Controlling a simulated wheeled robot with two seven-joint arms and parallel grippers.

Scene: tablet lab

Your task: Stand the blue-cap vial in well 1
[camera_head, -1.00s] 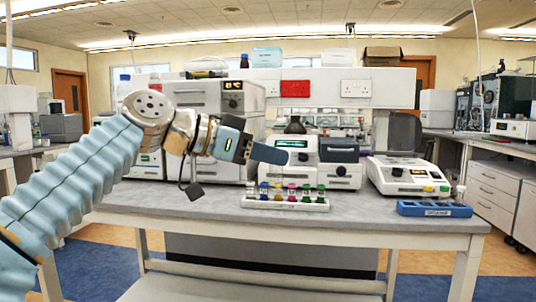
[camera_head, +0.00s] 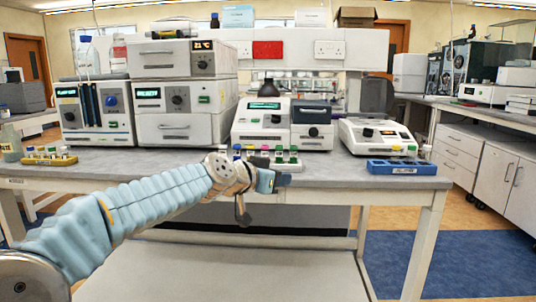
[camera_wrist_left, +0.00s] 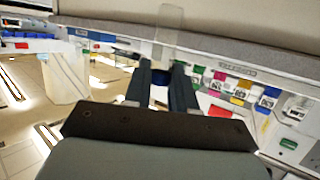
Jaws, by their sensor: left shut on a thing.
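My left gripper (camera_head: 280,180) is at the table's front edge in the head view, just below and in front of the white rack. It also shows in the left wrist view (camera_wrist_left: 160,88), with its fingers shut around the blue cap (camera_wrist_left: 160,78) of a clear vial (camera_wrist_left: 169,28). The vial's glass extends away from the fingers. The vial cannot be made out in the head view. The white rack (camera_head: 304,161) holds several vials with coloured caps. Its well numbers are too small to read, so I cannot tell which is well 1. My right gripper is out of view.
A blue rack (camera_head: 402,168) sits to the right on the table. A yellow rack (camera_head: 38,161) of small vials is at the far left. Instruments (camera_head: 262,124) stand behind the white rack. Bare grey table (camera_head: 140,160) lies left of it.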

